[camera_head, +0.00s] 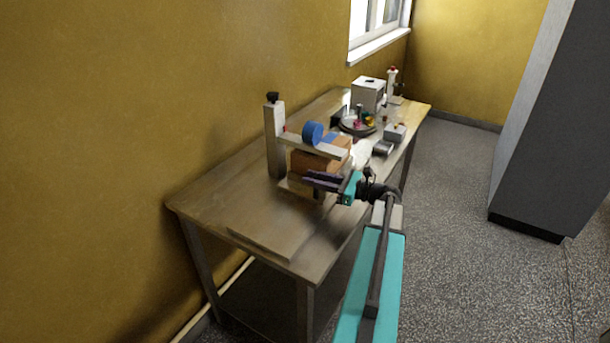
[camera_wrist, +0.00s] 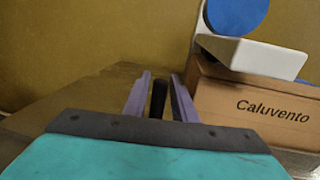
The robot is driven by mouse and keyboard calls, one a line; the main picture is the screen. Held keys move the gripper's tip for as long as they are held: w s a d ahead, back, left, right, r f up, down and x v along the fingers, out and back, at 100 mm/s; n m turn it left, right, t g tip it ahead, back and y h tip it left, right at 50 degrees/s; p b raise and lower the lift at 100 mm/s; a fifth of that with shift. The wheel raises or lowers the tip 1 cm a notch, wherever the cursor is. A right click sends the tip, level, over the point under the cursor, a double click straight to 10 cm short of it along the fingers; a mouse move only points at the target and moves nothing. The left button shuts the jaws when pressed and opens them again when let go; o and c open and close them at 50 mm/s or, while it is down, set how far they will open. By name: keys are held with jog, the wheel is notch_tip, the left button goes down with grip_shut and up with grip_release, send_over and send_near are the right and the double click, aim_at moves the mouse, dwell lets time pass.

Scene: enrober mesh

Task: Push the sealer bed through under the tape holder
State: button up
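The tape holder is a pale upright post (camera_head: 274,145) with a dark knob and a white arm (camera_head: 312,148). It carries a blue tape roll (camera_head: 312,132), also in the wrist view (camera_wrist: 237,16). A brown box (camera_wrist: 240,108) marked "Caluvento" sits beneath the arm; it also shows in the head view (camera_head: 338,143). The sealer bed (camera_head: 285,185) seems to be the pale slab under the box, mostly hidden. My gripper (camera_wrist: 158,95) is left of the box, its purple fingers apart with a dark upright peg (camera_wrist: 158,100) between them. I cannot tell whether they press on it.
A flat board (camera_head: 270,243) lies at the table's near end. Behind the tape holder stand a round dark tray (camera_head: 358,127) with small items, a white machine (camera_head: 368,95) and a grey block (camera_head: 395,133). The wall runs along the table's left side.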

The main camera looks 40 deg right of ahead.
jog(key=shift+p+x, duration=0.3)
jog(key=shift+x, duration=1.15)
jog(key=shift+c, duration=0.3)
grip_shut()
